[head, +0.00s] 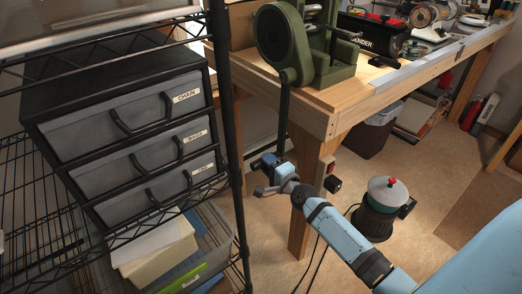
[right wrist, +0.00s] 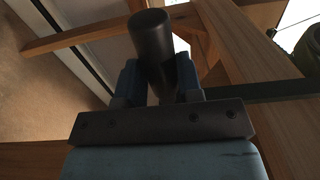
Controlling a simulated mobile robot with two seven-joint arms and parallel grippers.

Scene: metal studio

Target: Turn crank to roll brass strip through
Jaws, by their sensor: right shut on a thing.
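The green rolling mill (head: 336,62) stands on the corner of the wooden bench, with its large round wheel housing (head: 277,42) on the left. Its dark crank arm (head: 284,112) hangs down past the bench edge. My right gripper (head: 272,168) is at the lower end of the crank, below the bench top. In the right wrist view, the gripper's blue fingers (right wrist: 160,85) are shut on the black cylindrical crank handle (right wrist: 151,38). I cannot make out the brass strip. My left gripper is not in view.
A black wire shelf (head: 232,130) with labelled drawers (head: 135,122) stands close on the left. A wooden bench leg (head: 304,190) is just right of my gripper. A dark canister with a red-knobbed lid (head: 388,193) stands on the floor.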

